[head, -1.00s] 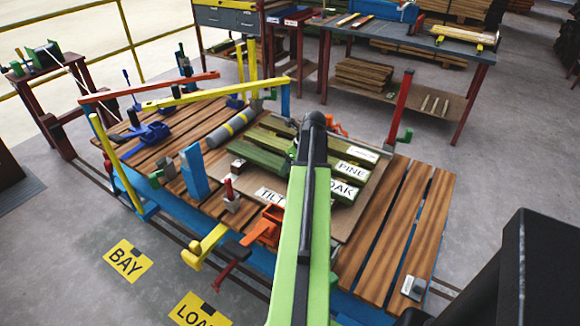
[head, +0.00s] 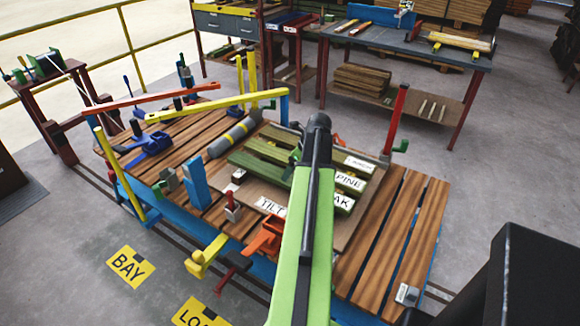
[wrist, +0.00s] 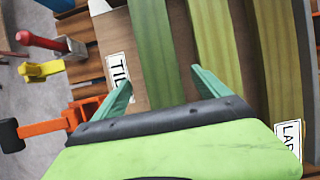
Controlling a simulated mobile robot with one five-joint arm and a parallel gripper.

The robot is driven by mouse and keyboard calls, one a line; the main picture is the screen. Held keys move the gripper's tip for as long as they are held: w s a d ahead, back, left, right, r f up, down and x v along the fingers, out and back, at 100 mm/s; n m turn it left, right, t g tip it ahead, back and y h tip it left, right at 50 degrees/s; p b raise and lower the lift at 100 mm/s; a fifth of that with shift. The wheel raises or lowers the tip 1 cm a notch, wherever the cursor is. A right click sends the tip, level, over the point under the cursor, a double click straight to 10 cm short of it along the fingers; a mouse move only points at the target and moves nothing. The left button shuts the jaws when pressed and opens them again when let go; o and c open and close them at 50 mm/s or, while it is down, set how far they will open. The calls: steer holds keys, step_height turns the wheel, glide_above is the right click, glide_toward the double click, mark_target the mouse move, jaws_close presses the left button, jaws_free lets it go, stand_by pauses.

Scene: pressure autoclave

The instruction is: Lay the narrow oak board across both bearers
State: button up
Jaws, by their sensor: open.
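The narrow oak board (head: 255,168) seems to be the nearest of the green-tinted boards on the bench panel, beside a partly hidden OAK label (head: 341,202). In the wrist view a narrow green board (wrist: 152,55) runs between the open fingers of my gripper (wrist: 162,78). I cannot tell whether the fingers are at its height, and nothing is gripped. In the head view my arm hides most of the gripper and part of the boards. I cannot tell which parts are the two bearers.
A PINE-labelled board (head: 262,148) lies beside it. The panel carries a TILT label (head: 270,207). An orange clamp (head: 265,237), a blue post (head: 196,186) and a red post (head: 396,118) stand around. A yellow beam (head: 215,105) crosses the bench's left part. The right slats (head: 395,235) are mostly clear.

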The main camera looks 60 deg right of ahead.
steer(key=p+v, duration=0.4)
steer(key=v, duration=0.2)
steer(key=shift+r, duration=0.15)
steer(key=w+a+f+n+g+y, duration=0.1)
steer(key=w+a+n, duration=0.75)
steer(key=a, duration=0.45)
steer(key=w+a+n+g, duration=0.2)
steer(key=w+a+n, duration=0.7)
steer(key=a, duration=0.5)
steer(key=w+a+n+g+h, duration=0.1)
steer(key=w+a+n, duration=0.1)
steer(key=a+n, duration=1.6)
steer(key=a, duration=1.3)
steer(key=shift+w+a+f+g, duration=0.3)
steer(key=shift+f, duration=0.1)
steer(key=shift+n, duration=0.25)
steer(key=shift+c, duration=0.3)
